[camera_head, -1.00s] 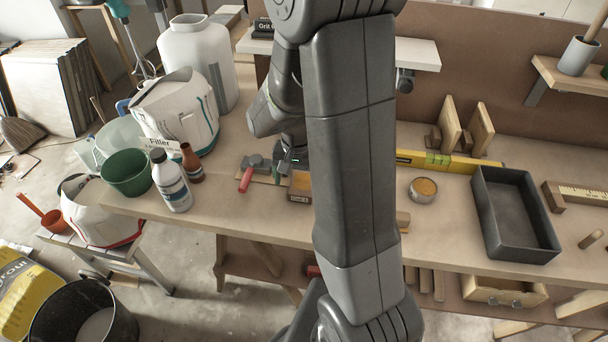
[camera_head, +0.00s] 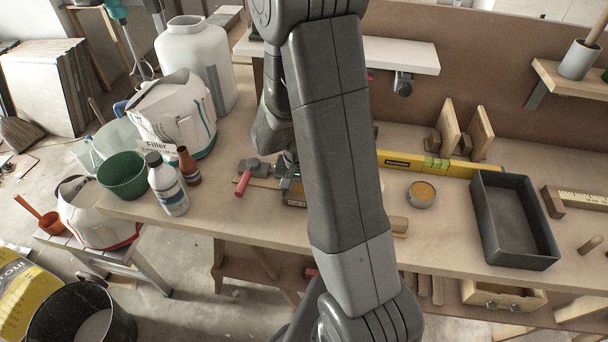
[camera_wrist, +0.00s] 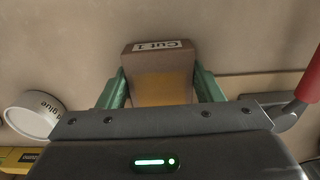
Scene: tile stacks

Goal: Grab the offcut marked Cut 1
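The offcut marked Cut 1 (camera_wrist: 158,62) is a small brown wooden block with a white label. In the wrist view it sits between the two green fingers of my gripper (camera_wrist: 160,88), its labelled end reaching past the fingertips. The fingers flank it closely on both sides, with no clear gap; whether they press on it I cannot tell. In the head view the offcut (camera_head: 295,200) is on the workbench, mostly hidden by my arm, and my gripper (camera_head: 288,180) is at it.
A red-handled tool (camera_head: 243,183) lies close left of the offcut and also shows in the wrist view (camera_wrist: 309,80). A round tin (camera_head: 421,194), a yellow spirit level (camera_head: 440,165) and a dark tray (camera_head: 513,220) stand to the right. Bottles (camera_head: 168,185) stand left.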

